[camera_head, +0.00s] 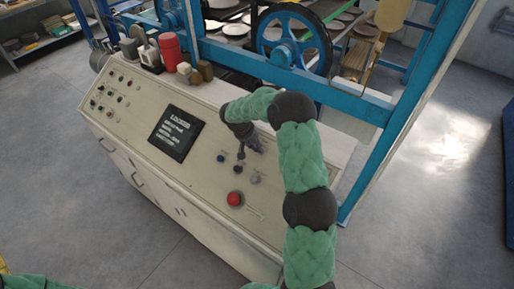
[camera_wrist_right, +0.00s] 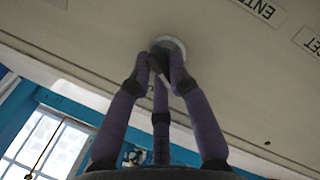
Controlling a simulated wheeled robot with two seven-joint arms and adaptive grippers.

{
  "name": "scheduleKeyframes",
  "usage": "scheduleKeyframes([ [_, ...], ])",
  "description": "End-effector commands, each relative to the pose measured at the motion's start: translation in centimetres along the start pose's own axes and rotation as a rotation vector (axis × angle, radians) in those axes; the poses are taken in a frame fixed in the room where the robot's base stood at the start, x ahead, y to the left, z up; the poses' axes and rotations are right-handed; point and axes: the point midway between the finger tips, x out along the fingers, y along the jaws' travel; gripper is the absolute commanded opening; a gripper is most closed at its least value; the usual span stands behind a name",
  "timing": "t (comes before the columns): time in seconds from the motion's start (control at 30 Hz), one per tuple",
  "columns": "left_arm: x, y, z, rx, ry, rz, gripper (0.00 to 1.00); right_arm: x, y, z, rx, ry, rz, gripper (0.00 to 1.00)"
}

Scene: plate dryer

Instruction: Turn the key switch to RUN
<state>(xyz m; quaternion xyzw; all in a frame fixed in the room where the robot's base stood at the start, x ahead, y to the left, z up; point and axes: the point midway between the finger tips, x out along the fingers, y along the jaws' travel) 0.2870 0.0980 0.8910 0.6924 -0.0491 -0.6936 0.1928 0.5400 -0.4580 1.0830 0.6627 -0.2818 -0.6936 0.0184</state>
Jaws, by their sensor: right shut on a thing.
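My right gripper (camera_head: 250,146) reaches down to the sloped face of the cream control console (camera_head: 205,178). In the right wrist view its purple fingers (camera_wrist_right: 163,62) are drawn together on the key switch (camera_wrist_right: 175,43). Only the switch's pale round collar shows around the fingertips. The key itself is hidden, and its turn position cannot be read. The dark screen (camera_head: 176,134) on the console has a heading that looks like LOCKED, above smaller lines. A bit of my left arm shows at the bottom left of the head view; its gripper is out of frame.
Small knobs and a red mushroom button (camera_head: 235,199) lie below my right gripper. Several small buttons (camera_head: 113,92) sit at the console's left. A red cylinder (camera_head: 170,50) and small blocks stand on its top edge. A blue frame with a wheel (camera_head: 290,40) rises behind.

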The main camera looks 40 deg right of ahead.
Motion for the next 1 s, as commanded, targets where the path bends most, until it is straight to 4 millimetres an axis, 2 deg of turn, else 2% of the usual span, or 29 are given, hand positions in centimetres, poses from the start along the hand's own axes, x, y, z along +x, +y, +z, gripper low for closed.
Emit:
scheduleKeyframes([
  [0.03, 0.6, -0.2, 0.0, 0.0, 0.0, 0.0, 0.0, 0.8, -0.6, 0.7, 0.01, -0.019, -0.006, 0.0],
  [0.33, 4.4, -1.6, -0.1, 0.0, 0.0, 0.0, 0.0, 1.3, -0.7, 0.9, 0.212, -0.021, -0.062, 0.0],
  [0.7, 9.2, -3.3, -0.3, 0.0, 0.0, 0.0, 0.0, 1.3, -0.7, 1.0, 0.547, -0.021, -0.158, 0.0],
  [1.0, 12.0, -4.3, -0.5, 0.0, 0.0, 0.0, 0.0, 1.2, -0.7, 1.1, 0.771, -0.023, -0.221, 0.0],
])
